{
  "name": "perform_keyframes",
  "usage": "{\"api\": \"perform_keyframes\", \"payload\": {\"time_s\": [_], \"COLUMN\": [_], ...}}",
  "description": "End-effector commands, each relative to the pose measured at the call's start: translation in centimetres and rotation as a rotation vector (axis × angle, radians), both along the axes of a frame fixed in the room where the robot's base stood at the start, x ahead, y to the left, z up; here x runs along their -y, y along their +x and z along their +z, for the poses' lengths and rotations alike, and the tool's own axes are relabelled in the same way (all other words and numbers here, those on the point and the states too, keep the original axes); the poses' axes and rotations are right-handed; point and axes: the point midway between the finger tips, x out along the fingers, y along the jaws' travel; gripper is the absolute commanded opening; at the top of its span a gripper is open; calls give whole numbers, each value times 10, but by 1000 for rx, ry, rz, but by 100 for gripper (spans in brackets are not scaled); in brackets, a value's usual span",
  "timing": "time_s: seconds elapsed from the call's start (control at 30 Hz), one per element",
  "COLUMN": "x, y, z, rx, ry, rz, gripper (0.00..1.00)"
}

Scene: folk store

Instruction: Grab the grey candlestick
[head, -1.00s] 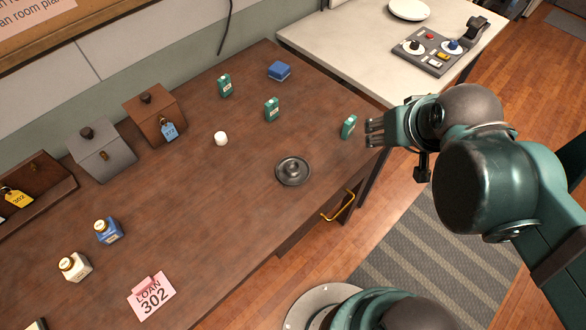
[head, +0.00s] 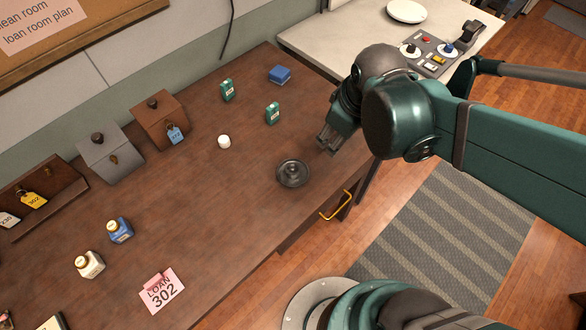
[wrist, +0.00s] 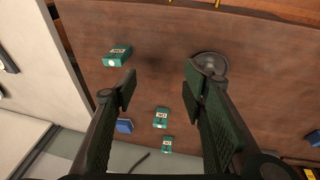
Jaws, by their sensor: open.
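The grey candlestick (head: 293,173), a low round dish with a raised centre, stands on the brown desk (head: 215,215) near its front edge. My gripper (head: 326,145) is above the desk, up and right of the candlestick in the head view. In the wrist view the candlestick (wrist: 211,62) is beyond the right fingertip, partly covered by that finger. My gripper (wrist: 160,82) is open, with only bare desk visible between its fingertips. It is apart from the candlestick.
Green boxes (head: 273,113) (head: 228,90), a blue block (head: 280,74) and a white cylinder (head: 224,142) stand around the candlestick. Another green box (wrist: 117,55) shows near the left finger in the wrist view. Desk left of the candlestick is clear. A yellow handle (head: 337,205) projects from the front.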

Motion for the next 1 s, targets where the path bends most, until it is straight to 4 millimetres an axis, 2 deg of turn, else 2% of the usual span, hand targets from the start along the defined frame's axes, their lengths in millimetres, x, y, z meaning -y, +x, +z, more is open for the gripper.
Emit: {"api": "perform_keyframes", "payload": {"time_s": [0.4, 0.7, 1.0], "x": [-50, -85, -110], "y": [1, -6, -16], "z": [-16, -33, -49], "rx": [-104, -178, -236], "ry": [-94, -150, -188], "rz": [338, 584, 780], "gripper": [42, 42, 42]}}
